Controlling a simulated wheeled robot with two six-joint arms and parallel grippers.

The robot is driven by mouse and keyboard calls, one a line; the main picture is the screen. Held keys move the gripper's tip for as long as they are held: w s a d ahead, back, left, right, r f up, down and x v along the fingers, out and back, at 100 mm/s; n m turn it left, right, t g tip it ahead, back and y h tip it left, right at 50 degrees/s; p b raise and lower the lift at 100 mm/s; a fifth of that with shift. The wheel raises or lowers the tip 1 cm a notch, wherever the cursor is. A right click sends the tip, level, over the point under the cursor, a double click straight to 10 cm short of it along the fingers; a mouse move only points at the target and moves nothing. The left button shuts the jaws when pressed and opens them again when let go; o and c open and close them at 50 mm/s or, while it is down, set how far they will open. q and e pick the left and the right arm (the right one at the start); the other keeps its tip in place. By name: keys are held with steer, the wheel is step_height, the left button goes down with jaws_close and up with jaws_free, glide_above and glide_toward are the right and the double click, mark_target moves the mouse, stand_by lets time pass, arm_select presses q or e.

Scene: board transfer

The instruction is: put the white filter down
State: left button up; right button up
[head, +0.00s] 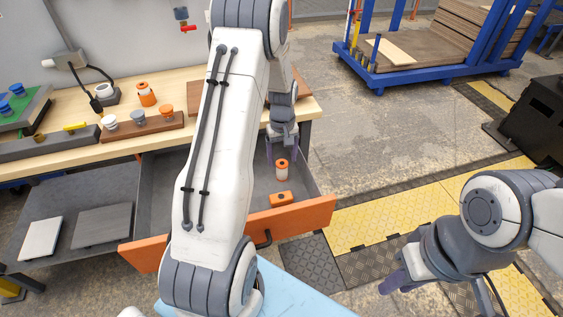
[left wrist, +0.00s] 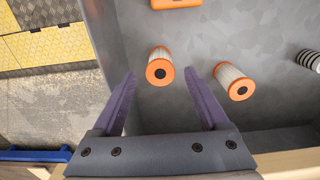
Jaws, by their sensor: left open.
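A white filter with orange end caps (head: 281,171) stands in the open drawer. In the left wrist view this filter (left wrist: 160,68) shows just beyond and between my fingertips, apart from both. A second white filter with orange caps (left wrist: 234,82) is to its right in that view; in the head view my left arm seems to hide it. My left gripper (head: 282,143) is open and empty above the drawer's far right part; its spread purple fingers also show in the left wrist view (left wrist: 166,88). My right gripper (head: 392,283) is low at the right, away from the drawer.
The drawer's orange front (head: 310,217) is pulled out below the wooden workbench (head: 60,138). An orange block (head: 281,199) lies near that front. A striped black-and-white piece (left wrist: 310,61) is in the drawer. A rack with several coloured parts (head: 143,134) stands on the bench.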

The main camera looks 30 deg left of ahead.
mark_target(282, 163)
arm_select(q)
step_height(282, 163, up, 9)
steer(key=s+d+r+m, duration=0.3)
steer(key=s+d+m, duration=0.1)
steer(key=d, duration=0.6)
steer(key=s+d+r+m, duration=0.3)
steer(key=s+d, duration=0.1)
steer(key=d, duration=0.5)
steer(key=s+d+r+m, duration=0.1)
steer(key=s+d+m, duration=0.3)
steer(key=s, duration=0.5)
steer(key=s+d+m+h, duration=0.1)
steer(key=s+d+m, duration=0.3)
steer(key=s, duration=0.5)
steer(key=shift+s+d+r+m, duration=0.35)
steer(key=shift+s+d+m, duration=0.05)
steer(key=shift+m, duration=0.6)
